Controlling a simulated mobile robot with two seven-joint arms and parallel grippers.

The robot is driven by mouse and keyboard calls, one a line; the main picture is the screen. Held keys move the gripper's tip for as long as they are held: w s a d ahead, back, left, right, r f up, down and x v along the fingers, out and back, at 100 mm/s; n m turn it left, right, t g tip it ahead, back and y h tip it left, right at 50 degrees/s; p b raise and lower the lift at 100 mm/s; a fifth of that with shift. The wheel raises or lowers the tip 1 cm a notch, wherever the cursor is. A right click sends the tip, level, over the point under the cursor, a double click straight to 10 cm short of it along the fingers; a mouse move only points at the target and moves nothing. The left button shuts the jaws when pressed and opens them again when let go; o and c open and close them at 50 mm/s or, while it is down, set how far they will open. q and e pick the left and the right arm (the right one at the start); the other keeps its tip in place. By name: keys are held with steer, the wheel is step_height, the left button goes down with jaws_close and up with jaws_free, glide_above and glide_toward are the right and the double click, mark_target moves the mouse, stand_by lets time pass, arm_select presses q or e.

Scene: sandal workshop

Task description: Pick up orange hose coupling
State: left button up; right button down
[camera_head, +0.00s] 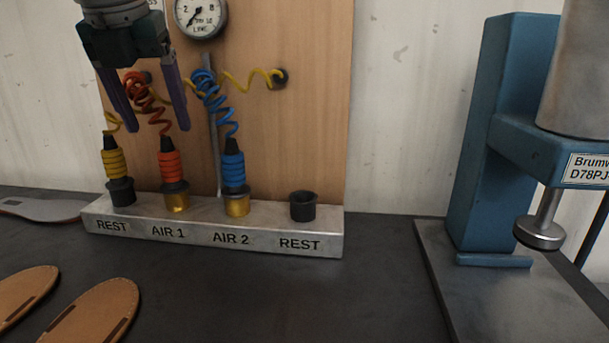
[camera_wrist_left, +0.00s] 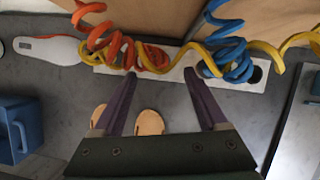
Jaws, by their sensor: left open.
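The orange hose coupling (camera_head: 170,163) stands upright on the brass fitting (camera_head: 176,202) marked AIR 1, with an orange coiled hose (camera_head: 150,98) rising from its dark top. My left gripper (camera_head: 159,129) is open and empty, pointing down, its fingertips apart above the coupling and to either side of the orange coil. In the left wrist view, the open fingers (camera_wrist_left: 160,74) reach toward the rack; the orange coil (camera_wrist_left: 98,38) shows there, and the coils partly hide the coupling. My right gripper is not in view.
A blue coupling (camera_head: 233,168) sits on AIR 2, a yellow one (camera_head: 114,162) in the left REST holder. The right REST holder (camera_head: 302,206) is empty. Yellow and blue hoses hang close by. A blue press (camera_head: 500,130) stands right; sandal soles (camera_head: 95,312) lie in front.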

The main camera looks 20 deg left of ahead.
mark_target(164, 149)
arm_select(q)
steer(key=x, duration=0.2)
steer(key=shift+s+f, duration=0.1)
steer(key=shift+f, duration=0.3)
steer(key=x, duration=0.6)
steer(key=shift+a, duration=0.15)
jaws_close()
